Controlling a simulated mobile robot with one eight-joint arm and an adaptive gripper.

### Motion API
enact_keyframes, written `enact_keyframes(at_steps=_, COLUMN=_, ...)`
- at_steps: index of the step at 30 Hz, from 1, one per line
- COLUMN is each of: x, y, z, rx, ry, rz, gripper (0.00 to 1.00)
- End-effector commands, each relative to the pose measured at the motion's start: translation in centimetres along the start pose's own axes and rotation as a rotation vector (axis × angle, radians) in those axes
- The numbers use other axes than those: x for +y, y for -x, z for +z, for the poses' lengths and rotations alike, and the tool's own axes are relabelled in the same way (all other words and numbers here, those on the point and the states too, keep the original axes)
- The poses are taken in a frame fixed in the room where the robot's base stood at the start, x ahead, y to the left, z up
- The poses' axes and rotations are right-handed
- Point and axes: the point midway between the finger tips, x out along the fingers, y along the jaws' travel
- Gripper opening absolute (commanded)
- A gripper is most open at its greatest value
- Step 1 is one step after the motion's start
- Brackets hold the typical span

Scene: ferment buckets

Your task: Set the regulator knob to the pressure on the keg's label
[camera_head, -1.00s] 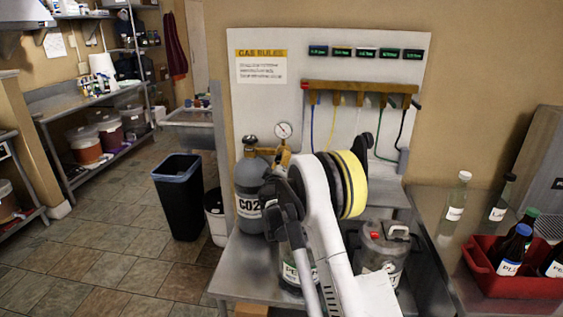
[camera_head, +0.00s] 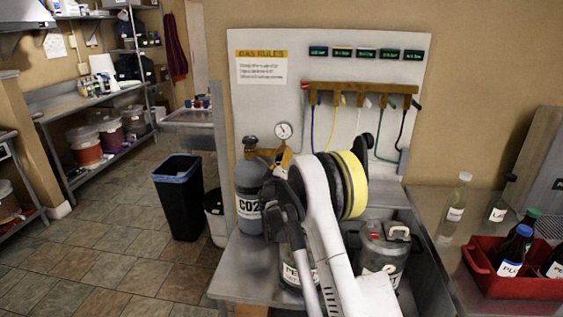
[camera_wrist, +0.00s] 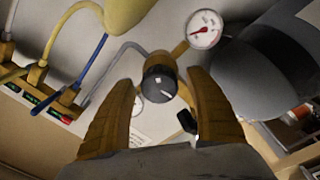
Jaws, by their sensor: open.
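The black regulator knob (camera_wrist: 159,84) with a white pointer mark sits on a brass body between my open fingers in the wrist view. My gripper (camera_wrist: 163,79) reaches around it from both sides, with gaps visible and no clear contact. The white gauge (camera_wrist: 203,29) has a red needle; it also shows in the head view (camera_head: 283,130). The brass regulator (camera_head: 284,156) is partly hidden by my arm beside the grey CO2 cylinder (camera_head: 250,194). One keg (camera_head: 289,271) is mostly behind my arm; another keg (camera_head: 383,247) stands right of it. Their labels are partly covered and not fully readable.
A board (camera_head: 260,98) behind carries a gas rules sheet (camera_head: 261,68), several small displays and a rail of coloured hoses (camera_head: 360,88). A red crate (camera_head: 520,283) with bottles stands at the right. A black bin (camera_head: 179,198) stands left of the bench.

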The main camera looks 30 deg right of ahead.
Motion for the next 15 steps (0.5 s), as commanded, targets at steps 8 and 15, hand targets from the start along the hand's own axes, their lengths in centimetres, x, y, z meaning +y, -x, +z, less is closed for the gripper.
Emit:
enact_keyframes(at_steps=8, x=0.0, y=4.9, z=-0.1, rx=0.002, ry=0.0, rz=-0.001, gripper=0.64)
enact_keyframes(at_steps=15, x=0.0, y=9.8, z=-0.1, rx=0.001, ry=0.0, rz=-0.001, gripper=0.64)
